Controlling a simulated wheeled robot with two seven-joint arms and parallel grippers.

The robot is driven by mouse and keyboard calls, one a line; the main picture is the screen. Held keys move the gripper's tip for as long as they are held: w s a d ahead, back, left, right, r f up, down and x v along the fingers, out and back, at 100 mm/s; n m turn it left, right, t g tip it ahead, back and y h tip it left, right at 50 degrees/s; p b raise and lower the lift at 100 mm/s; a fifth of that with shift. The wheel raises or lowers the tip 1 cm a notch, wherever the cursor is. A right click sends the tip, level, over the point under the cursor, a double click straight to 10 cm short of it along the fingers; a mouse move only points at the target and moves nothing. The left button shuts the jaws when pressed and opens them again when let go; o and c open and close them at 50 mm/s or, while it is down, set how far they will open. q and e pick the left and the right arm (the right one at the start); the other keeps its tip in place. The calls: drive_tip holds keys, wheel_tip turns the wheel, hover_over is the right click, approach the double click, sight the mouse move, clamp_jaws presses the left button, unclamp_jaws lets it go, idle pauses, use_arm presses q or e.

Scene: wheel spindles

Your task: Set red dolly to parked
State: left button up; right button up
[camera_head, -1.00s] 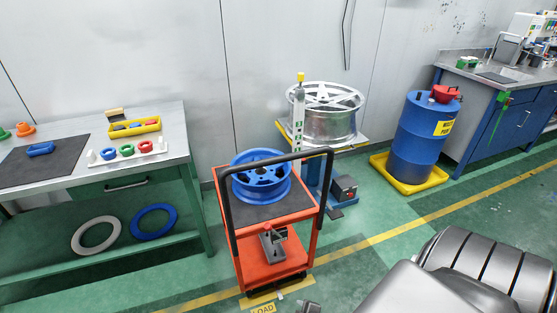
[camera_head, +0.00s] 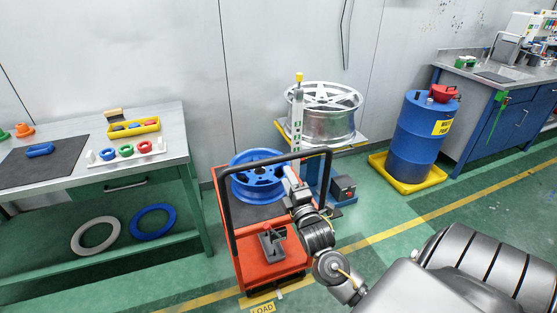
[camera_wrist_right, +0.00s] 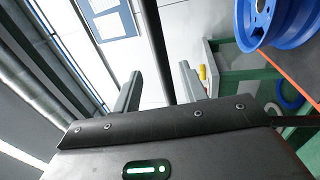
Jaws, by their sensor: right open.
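The red dolly (camera_head: 244,262) is an orange-red cart with a black tube handle (camera_head: 252,164). It stands mid-picture, just behind a floor label reading LOAD (camera_head: 263,308). A blue wheel (camera_head: 258,182) lies on its grey top. My right gripper (camera_head: 289,176) is open at the handle's top bar, on its right half. In the right wrist view, the black handle bar (camera_wrist_right: 156,45) runs between the two spread fingers (camera_wrist_right: 158,88). I cannot tell whether they touch it. The dolly's orange edge (camera_wrist_right: 296,88) shows there too. My left gripper is out of view.
A workbench (camera_head: 150,176) with coloured rings stands left. Behind the dolly, a silver wheel (camera_head: 325,125) sits on a stand. A blue drum (camera_head: 418,140) stands in a yellow tray (camera_head: 405,180) at right.

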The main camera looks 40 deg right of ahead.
sight(278, 160)
drive_tip(key=p+x, duration=0.1)
drive_tip(key=x, duration=0.7)
drive_tip(key=shift+w+d, duration=0.1)
drive_tip(key=shift+w, duration=0.1)
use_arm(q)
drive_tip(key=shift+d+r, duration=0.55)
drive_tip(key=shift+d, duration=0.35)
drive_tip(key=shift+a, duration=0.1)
use_arm(e)
drive_tip(key=shift+c, duration=0.6)
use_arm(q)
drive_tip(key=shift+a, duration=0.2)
use_arm(e)
clamp_jaws()
